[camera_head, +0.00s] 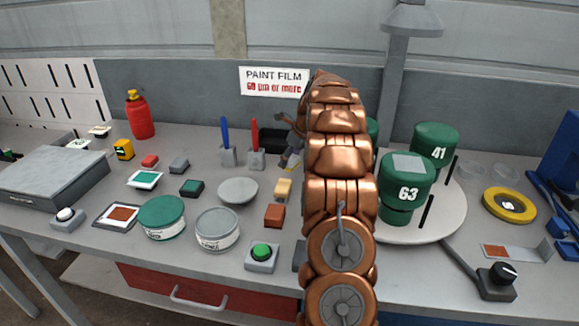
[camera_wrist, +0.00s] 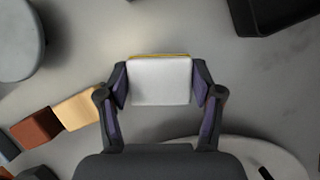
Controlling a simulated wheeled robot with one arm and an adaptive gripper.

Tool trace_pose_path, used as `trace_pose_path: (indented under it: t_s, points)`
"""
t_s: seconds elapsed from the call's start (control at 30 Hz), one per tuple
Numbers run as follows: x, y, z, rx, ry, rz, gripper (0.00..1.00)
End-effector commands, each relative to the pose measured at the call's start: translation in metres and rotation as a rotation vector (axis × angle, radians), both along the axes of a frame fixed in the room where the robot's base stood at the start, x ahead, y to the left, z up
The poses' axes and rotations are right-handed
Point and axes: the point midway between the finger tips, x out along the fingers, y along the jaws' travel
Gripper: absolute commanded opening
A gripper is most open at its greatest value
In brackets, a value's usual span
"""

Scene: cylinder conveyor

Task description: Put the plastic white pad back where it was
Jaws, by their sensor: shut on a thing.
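The white pad (camera_wrist: 160,82) shows in the wrist view as a pale block with a thin yellow strip along its far edge. My gripper (camera_wrist: 160,88) is shut on it, one finger against its left side and one against its right. In the head view my gripper (camera_head: 291,152) is behind the blocks, low at the table, and mostly hidden by my copper-coloured arm. Only a small white and yellow bit shows below the fingers there. I cannot tell whether the pad touches the table.
A tan block (camera_wrist: 78,108) and a brown block (camera_wrist: 35,130) lie in a row to the left of my gripper. A black tray (camera_wrist: 248,24) is beyond it. A round grey dish (camera_head: 238,190) stands left. The white turntable (camera_head: 452,222) with green canisters is right.

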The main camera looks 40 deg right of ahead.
Motion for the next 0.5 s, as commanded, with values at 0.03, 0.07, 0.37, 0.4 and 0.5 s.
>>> trace_pose_path:
  t_s: [0.03, 0.07, 0.37, 0.4, 0.5]
  points:
    - [-0.001, 0.001, -0.007, 0.004, 0.004, -0.001, 0.27]
    - [-0.002, 0.001, -0.011, 0.005, 0.005, -0.002, 0.27]
    - [0.0, 0.0, -0.033, 0.0, 0.001, 0.0, 0.27]
    - [0.0, 0.0, -0.033, 0.0, 0.001, 0.0, 0.27]
    - [0.0, 0.0, -0.033, 0.001, 0.001, 0.0, 0.27]
